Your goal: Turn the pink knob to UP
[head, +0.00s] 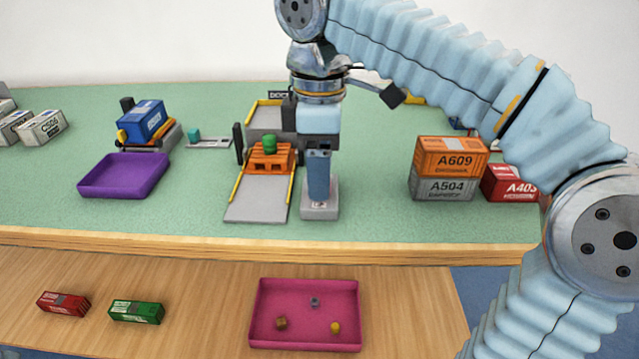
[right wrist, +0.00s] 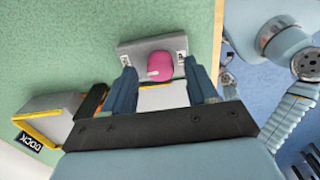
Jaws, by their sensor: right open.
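The pink knob (right wrist: 165,66) shows in the right wrist view on a grey control box (right wrist: 143,48) with a small white label at each end. A pale pointer mark lies on the knob's left side in that view; the label words are too small to read. My right gripper (right wrist: 158,72) is open, with one finger on each side of the knob; I cannot tell whether they touch it. In the head view my right gripper (head: 319,195) points straight down over the grey box (head: 320,211) and hides the knob. My left gripper is not in view.
Left of the box stand a grey ramp (head: 258,198) with yellow edges and an orange pallet (head: 262,158) bearing a green cylinder (head: 269,144). Stacked containers (head: 447,188) stand to the right. A purple tray (head: 123,176) lies left; a magenta tray (head: 305,341) lies on the lower wooden surface.

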